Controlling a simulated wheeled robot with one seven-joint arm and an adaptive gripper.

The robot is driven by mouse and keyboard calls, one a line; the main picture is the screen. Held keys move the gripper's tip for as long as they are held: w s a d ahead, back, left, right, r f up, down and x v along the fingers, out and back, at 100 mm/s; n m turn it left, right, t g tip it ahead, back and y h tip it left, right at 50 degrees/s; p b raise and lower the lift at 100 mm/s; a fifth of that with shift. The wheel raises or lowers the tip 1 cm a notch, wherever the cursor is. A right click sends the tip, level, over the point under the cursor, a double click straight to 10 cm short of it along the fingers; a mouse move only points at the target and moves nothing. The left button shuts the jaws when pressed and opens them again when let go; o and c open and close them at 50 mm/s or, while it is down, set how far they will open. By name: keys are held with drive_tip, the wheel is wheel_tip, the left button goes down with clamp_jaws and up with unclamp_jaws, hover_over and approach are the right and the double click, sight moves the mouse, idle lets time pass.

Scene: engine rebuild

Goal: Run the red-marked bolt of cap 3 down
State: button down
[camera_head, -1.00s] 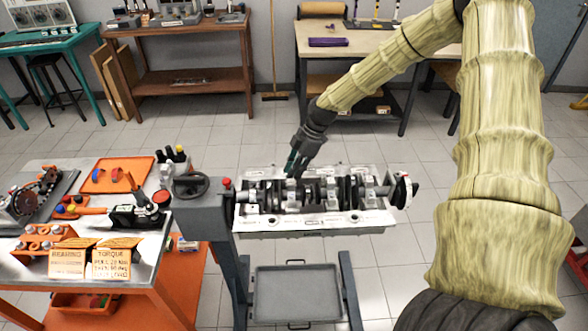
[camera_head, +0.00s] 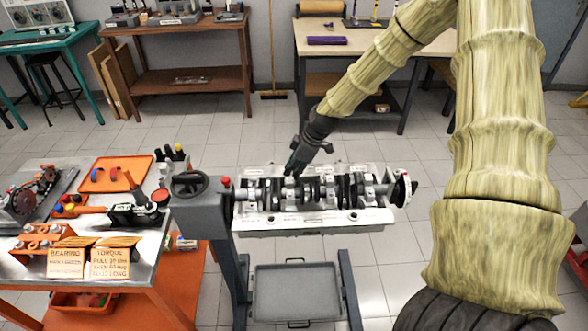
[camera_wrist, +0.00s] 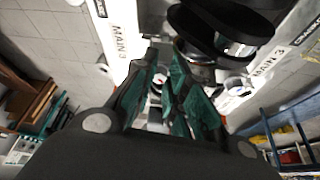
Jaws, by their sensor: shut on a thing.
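The engine block (camera_head: 375,219) lies on the stand with its crankshaft and bearing caps facing up. In the head view my gripper (camera_head: 291,174) points down at a cap left of the block's middle. The wrist view shows labels reading MAIN 3 (camera_wrist: 268,64) on both sides of the cap. My gripper's teal-padded fingers (camera_wrist: 165,92) are close together there, shut on the red-marked bolt (camera_wrist: 158,83). Only a small pale and red bit of the bolt shows between them. The fingers hide the rest, so how far it is in cannot be told.
The stand's handwheel (camera_head: 190,184) and a red knob are left of the block. An orange workbench (camera_head: 146,262) with trays, tools and two cards is further left. A grey tray (camera_head: 297,292) hangs below the block.

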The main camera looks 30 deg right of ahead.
drive_tip(key=shift+w+r, duration=0.2)
drive_tip(key=shift+r, duration=0.05)
drive_tip(key=c, duration=1.4)
unclamp_jaws()
drive_tip(key=shift+s+f, duration=0.1)
drive_tip(key=shift+v, duration=4)
